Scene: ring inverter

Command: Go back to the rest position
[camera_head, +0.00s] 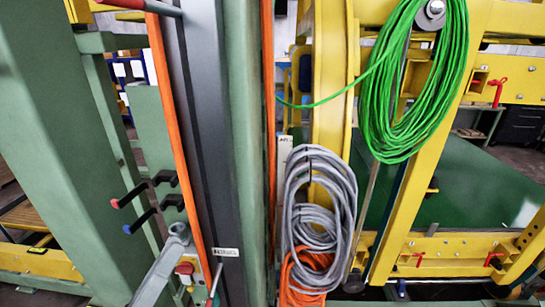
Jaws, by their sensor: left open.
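I cannot pick out my left gripper for certain at the left of the head view. A grey jointed link (160,268) rises from the bottom edge there to a round end, and I cannot tell whether it is part of my arm. Two black hook-like pieces, one with a red end (116,203) and one with a blue end (128,229), stand apart beside a green column (60,130). No object is seen held. My right gripper does not show.
A dark grey post with orange strips (165,100) crosses the view. A green cable coil (413,90), a grey coil (318,205) and an orange coil (305,278) hang by a yellow frame (330,60). A green surface (480,190) lies behind at right.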

